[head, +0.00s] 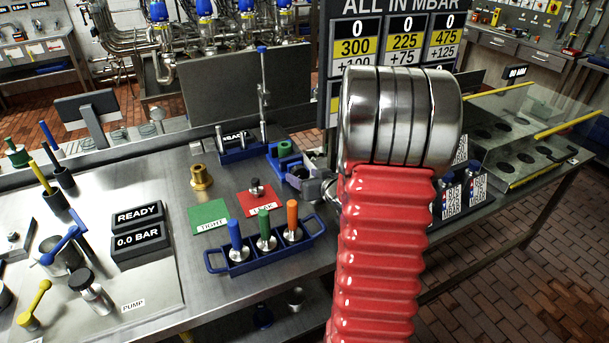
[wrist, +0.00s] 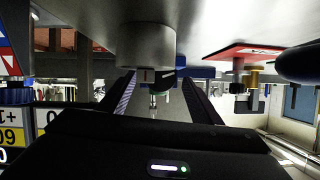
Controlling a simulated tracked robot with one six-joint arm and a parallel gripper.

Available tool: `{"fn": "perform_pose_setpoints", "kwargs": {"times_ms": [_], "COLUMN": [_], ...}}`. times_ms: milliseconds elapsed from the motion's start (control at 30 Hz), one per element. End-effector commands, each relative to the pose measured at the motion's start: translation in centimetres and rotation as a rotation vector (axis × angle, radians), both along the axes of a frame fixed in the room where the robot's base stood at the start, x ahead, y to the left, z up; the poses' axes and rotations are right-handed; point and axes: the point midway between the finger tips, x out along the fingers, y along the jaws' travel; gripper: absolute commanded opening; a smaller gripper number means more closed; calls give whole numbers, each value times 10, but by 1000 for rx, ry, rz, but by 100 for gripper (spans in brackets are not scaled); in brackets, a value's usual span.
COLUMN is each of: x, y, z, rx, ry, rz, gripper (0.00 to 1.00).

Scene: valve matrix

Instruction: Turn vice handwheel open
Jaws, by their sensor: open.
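A blue vice (head: 292,172) with a green piece (head: 285,148) on it stands on the steel bench, just left of my red-sleeved arm. A silvery round part at its right end looks like the handwheel (head: 318,189); my arm partly covers that area. In the wrist view, a grey round knob (wrist: 147,45), probably the handwheel, is at the top centre, by the finger ends. My gripper (wrist: 158,82) is open, its two dark fingers apart on either side below the knob. I cannot tell whether they touch it.
A blue rack (head: 265,258) with blue, green and orange handles stands in front of the vice. Green (head: 209,216) and red (head: 262,203) cards lie nearby, with a brass fitting (head: 201,177). A pressure board (head: 340,30) rises behind. Bottles (head: 474,188) stand right of my arm.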

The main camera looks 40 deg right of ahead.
Motion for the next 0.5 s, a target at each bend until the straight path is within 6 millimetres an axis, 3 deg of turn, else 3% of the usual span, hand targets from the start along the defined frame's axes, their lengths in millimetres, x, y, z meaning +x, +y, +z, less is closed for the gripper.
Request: {"fn": "perform_pose_setpoints", "kwargs": {"times_ms": [200,500], "x": [12,13], "y": [-2,-3], "z": [-5,-5], "rx": [0,0], "ry": [0,0], "rz": [0,0], "gripper": [58,57]}}
